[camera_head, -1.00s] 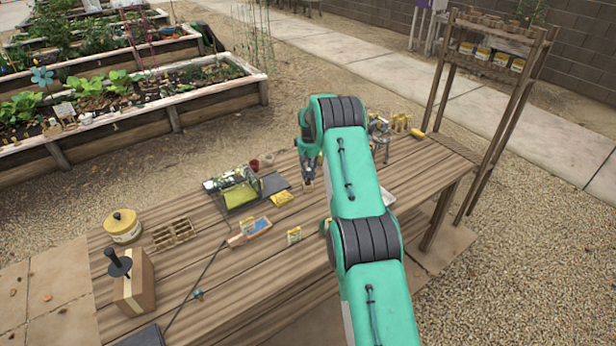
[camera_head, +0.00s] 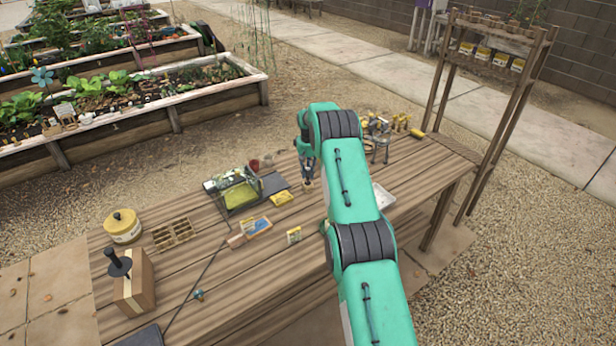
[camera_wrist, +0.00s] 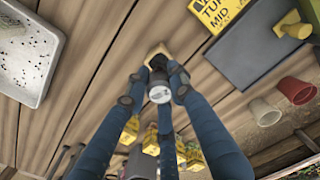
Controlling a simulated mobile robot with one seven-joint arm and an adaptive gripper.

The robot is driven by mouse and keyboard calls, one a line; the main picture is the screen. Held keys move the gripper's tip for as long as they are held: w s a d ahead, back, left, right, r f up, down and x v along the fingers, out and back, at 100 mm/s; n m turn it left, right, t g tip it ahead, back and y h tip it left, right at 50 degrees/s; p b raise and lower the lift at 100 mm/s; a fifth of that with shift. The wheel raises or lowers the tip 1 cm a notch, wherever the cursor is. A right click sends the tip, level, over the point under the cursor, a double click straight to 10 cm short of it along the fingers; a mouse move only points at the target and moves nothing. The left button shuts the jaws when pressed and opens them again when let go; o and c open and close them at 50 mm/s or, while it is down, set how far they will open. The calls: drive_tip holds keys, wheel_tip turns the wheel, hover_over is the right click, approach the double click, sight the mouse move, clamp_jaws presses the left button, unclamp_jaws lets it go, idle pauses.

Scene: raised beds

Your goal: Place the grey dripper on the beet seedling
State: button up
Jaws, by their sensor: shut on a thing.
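My gripper (camera_wrist: 158,76) is shut on a small piece with a round grey end and a dark body, which looks like the grey dripper (camera_wrist: 160,94). In the head view my gripper (camera_head: 308,176) is low over the middle of the table. A small pale wooden block (camera_wrist: 158,50) shows just past the fingertips; I cannot tell whether the dripper touches it. I cannot pick out the beet seedling for sure; seedlings and plants grow in the raised bed (camera_head: 150,123) at the left.
On the wooden table (camera_head: 265,278), a speckled white tray (camera_wrist: 28,50) lies to one side of my gripper. A dark mat (camera_wrist: 250,45), yellow cards (camera_head: 282,198) and small red (camera_wrist: 298,90) and white (camera_wrist: 264,112) cups lie on the other. A wooden shelf (camera_head: 432,100) stands at the right end.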

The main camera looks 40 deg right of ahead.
sight(308, 169)
drive_tip(key=shift+f, duration=1)
drive_tip(key=shift+f, duration=0.2)
drive_tip(key=o, duration=0.9)
drive_tip(key=shift+r, duration=0.15)
wheel_tip(308, 169, up, 12)
drive_tip(key=shift+r, duration=0.1)
